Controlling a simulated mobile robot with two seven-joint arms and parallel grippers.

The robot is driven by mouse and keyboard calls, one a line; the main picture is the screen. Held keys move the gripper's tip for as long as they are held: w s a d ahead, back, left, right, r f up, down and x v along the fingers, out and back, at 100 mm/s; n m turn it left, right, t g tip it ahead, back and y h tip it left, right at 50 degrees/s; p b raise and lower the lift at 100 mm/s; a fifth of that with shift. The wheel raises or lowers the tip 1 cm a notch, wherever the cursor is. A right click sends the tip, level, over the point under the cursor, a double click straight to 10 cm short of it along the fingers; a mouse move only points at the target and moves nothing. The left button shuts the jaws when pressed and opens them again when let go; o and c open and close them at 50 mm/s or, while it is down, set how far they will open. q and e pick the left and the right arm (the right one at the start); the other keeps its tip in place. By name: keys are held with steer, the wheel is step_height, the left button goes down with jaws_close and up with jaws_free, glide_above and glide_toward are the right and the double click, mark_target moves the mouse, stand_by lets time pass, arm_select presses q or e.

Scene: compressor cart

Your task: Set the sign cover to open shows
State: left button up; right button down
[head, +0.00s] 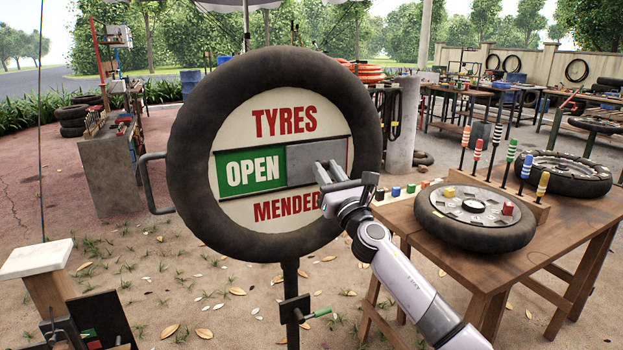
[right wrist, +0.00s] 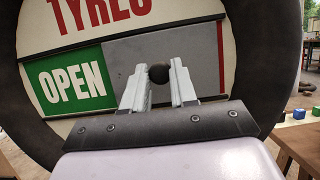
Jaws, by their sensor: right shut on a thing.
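The round tyre-framed sign (head: 285,222) reads TYRES and MENDED, with a slot across its middle. The grey sliding sign cover (head: 300,168) covers the right part of the slot, and the green OPEN panel (head: 252,168) shows in full at the left. In the right wrist view the cover (right wrist: 195,48) has a dark round knob (right wrist: 158,73). My right gripper (head: 328,172) is shut on this knob, its fingers on either side of it (right wrist: 159,85). A thin red strip shows at the right end of the slot. My left gripper is not in view.
A wooden table (head: 560,225) at the right holds a wheel (head: 475,213), coloured blocks and striped posts. A white-topped wooden stand (head: 36,257) is at the lower left.

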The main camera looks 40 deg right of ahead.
steer(key=shift+s+d, duration=0.1)
steer(key=shift+d, duration=0.35)
steer(key=c, duration=0.9)
jaws_free()
steer(key=shift+d, duration=0.2)
steer(key=shift+s+a+f, duration=0.1)
steer(key=shift+a, duration=0.05)
steer(key=shift+b+v, duration=0.45)
steer(key=shift+v, duration=3.05)
